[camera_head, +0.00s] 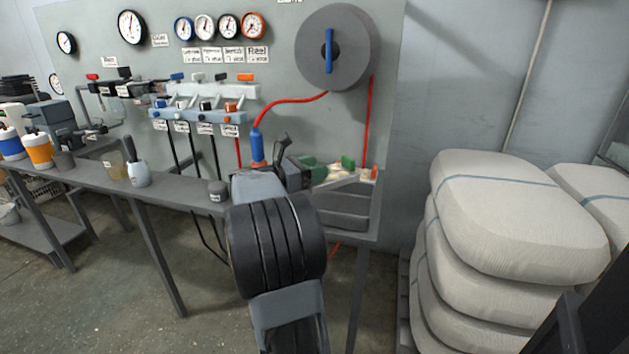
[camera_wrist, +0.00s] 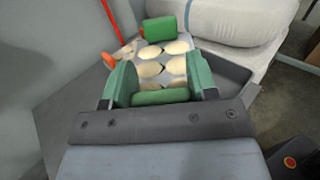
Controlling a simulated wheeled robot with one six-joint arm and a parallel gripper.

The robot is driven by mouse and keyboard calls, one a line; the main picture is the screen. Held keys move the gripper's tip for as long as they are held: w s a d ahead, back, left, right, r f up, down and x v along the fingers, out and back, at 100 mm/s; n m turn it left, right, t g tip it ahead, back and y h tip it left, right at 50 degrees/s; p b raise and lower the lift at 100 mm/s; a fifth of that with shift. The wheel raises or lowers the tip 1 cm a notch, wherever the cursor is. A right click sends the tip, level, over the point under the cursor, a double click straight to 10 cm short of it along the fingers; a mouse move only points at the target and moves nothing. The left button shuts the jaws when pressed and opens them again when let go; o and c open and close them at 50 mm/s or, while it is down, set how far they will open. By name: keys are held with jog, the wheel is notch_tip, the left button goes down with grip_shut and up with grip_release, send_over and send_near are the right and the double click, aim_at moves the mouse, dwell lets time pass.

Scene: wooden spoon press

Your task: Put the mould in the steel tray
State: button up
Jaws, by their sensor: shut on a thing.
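The mould (camera_wrist: 150,70) is a pale metal plate with several cream oval hollows and a green handle at each end. My gripper (camera_wrist: 160,68) is shut on its near green handle (camera_wrist: 160,97), with a grey-green finger on either side. The far green handle (camera_wrist: 160,28) is free. In the head view, the mould (camera_head: 335,174) shows over the right end of the bench, partly hidden by my arm. The steel tray (camera_head: 345,208) is grey and sits there below it; its dark wall also shows in the wrist view (camera_wrist: 232,74). I cannot tell whether the mould touches the tray.
A red hose (camera_head: 371,120) hangs from the reel, with an orange end (camera_head: 374,173) close beside the mould. The bench (camera_head: 180,195) runs left with cups and a small pot on it. Stacked pale sacks (camera_head: 515,220) stand right of the bench, across a gap.

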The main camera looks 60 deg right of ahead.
jog(key=shift+f+b, duration=0.35)
jog(key=shift+f, duration=1.2)
jog(key=shift+f+b, duration=0.3)
jog(key=shift+b, duration=0.25)
jog(key=o, duration=1.4)
jog(key=shift+o, duration=0.2)
